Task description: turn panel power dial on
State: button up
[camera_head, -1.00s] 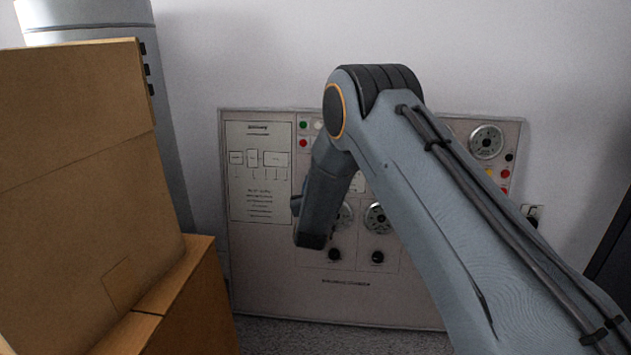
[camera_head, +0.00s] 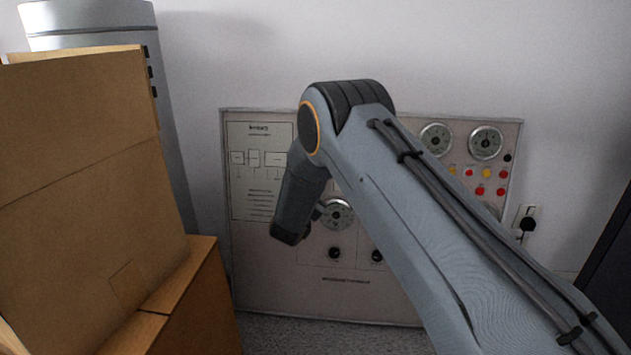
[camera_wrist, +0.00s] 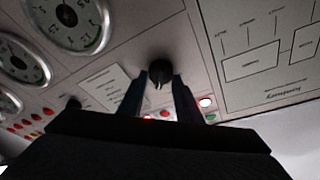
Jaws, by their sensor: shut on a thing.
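The grey control panel (camera_head: 265,275) stands against the wall in the head view. In the wrist view, which sees the panel tilted, a black round dial (camera_wrist: 160,68) sits between the two fingertips of my gripper (camera_wrist: 160,82). The fingers are closed on its sides. A small pointer mark shows on the dial, but I cannot tell which setting it points to. In the head view my arm hides this dial and my fingers.
A round gauge (camera_head: 337,214) and black knobs (camera_head: 335,253) are low on the panel. Two gauges (camera_head: 486,142) and coloured buttons are at its upper right. Red, white and green lights (camera_wrist: 205,102) lie close beside my fingers. Cardboard boxes (camera_head: 80,180) stand at the left.

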jog(key=shift+m, duration=1)
jog(key=o, duration=1)
jog(key=shift+s+a+p, duration=0.3)
jog(key=shift+s+p, duration=0.05)
jog(key=shift+s, duration=0.9)
jog(key=shift+s+a+p, duration=0.3)
jog(key=shift+s+a, duration=0.05)
jog(key=shift+s, duration=0.9)
jog(key=shift+s+a+p, duration=0.3)
jog(key=shift+s+p, duration=0.05)
jog(key=shift+s, duration=0.9)
jog(key=shift+r+g, duration=0.1)
jog(key=shift+g, duration=0.2)
